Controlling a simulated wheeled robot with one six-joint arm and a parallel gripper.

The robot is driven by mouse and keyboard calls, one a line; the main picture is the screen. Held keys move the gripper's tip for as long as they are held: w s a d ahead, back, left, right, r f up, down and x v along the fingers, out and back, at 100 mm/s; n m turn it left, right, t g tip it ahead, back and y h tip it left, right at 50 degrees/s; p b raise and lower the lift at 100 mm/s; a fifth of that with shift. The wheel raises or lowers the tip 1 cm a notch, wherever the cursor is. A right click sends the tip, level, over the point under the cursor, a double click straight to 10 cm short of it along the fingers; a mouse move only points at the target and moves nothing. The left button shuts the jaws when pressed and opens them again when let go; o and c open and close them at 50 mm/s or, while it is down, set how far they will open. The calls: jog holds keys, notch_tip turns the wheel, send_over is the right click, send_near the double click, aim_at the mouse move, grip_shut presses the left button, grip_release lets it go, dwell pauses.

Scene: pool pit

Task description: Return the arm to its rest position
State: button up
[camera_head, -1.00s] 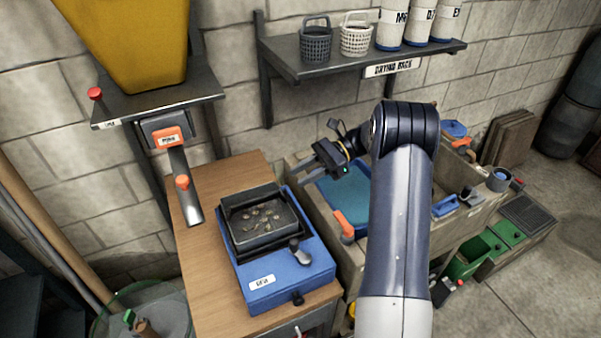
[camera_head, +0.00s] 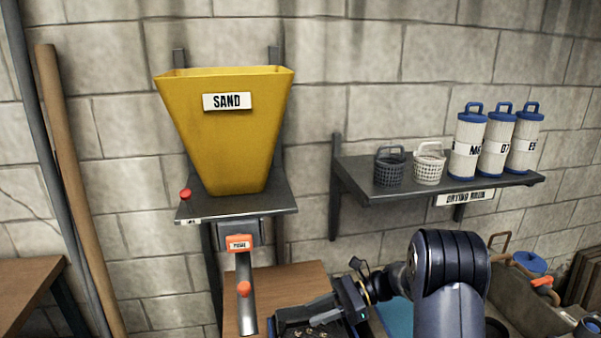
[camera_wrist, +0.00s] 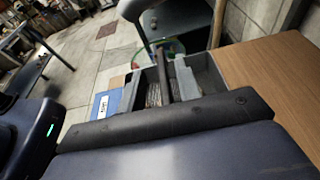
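My arm rises at the lower right of the head view, bent at a dark blue joint, with the wrist pointing left. My gripper (camera_head: 328,317) is low at the bottom edge, in front of the dark tray (camera_head: 290,315) in that picture. The fingers are small and partly cut off, so I cannot tell whether they are apart, and I see nothing held. In the wrist view, one of my own dark links fills the bottom. Behind it is a grey tray (camera_wrist: 205,75) beside a blue labelled part (camera_wrist: 104,104).
A yellow SAND hopper (camera_head: 228,130) sits on a wall shelf (camera_head: 270,203), with an orange-handled chute below. The drying rack (camera_head: 385,190) holds two baskets and three white-and-blue canisters (camera_head: 468,145). A wooden top (camera_head: 300,278) and a teal-lined basin (camera_head: 397,316) lie below. Poles lean at left.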

jog(key=shift+r, duration=0.65)
jog(key=shift+f, duration=0.15)
